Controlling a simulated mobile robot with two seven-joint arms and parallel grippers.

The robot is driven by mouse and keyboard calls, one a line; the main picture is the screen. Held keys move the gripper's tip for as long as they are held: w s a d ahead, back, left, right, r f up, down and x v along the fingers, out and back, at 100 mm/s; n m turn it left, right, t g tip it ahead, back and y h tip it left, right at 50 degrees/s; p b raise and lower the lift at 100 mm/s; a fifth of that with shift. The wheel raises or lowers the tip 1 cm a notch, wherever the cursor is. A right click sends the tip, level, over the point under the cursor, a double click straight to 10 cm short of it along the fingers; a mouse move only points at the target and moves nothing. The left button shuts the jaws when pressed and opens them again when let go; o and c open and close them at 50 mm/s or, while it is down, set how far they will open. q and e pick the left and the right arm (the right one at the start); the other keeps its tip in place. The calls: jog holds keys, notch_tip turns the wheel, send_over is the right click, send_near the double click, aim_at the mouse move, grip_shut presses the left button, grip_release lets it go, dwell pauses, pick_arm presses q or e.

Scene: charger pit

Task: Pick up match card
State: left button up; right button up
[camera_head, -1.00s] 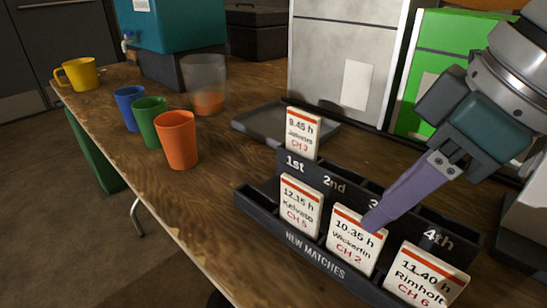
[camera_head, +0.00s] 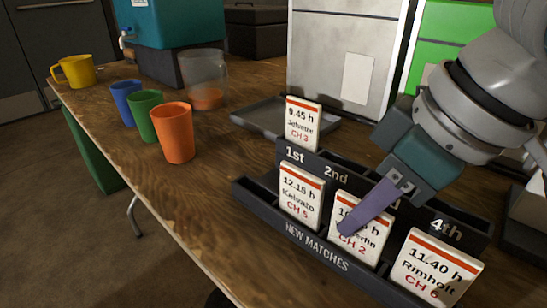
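A black card rack (camera_head: 317,255) marked NEW MATCHES stands on the wooden table. Its front row holds three upright cards with red top bands: the 12.15 h CH 5 card (camera_head: 301,194), the CH 2 card (camera_head: 351,246) in the middle, and the 11.40 h CH 6 card (camera_head: 435,268). The 9.45 h CH 3 card (camera_head: 303,122) stands in the back row at 1st. My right gripper (camera_head: 350,228) has its purple finger over the face of the CH 2 card, hiding part of its text. Only one finger shows clearly; contact cannot be told. My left gripper is out of view.
A grey tray (camera_head: 262,117) lies behind the rack. Orange (camera_head: 172,133), green (camera_head: 147,115) and blue (camera_head: 124,102) cups, a yellow mug (camera_head: 76,72) and a clear container (camera_head: 205,68) stand at left. The table between cups and rack is clear.

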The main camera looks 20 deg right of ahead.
grip_shut()
jog(key=shift+r, duration=0.15)
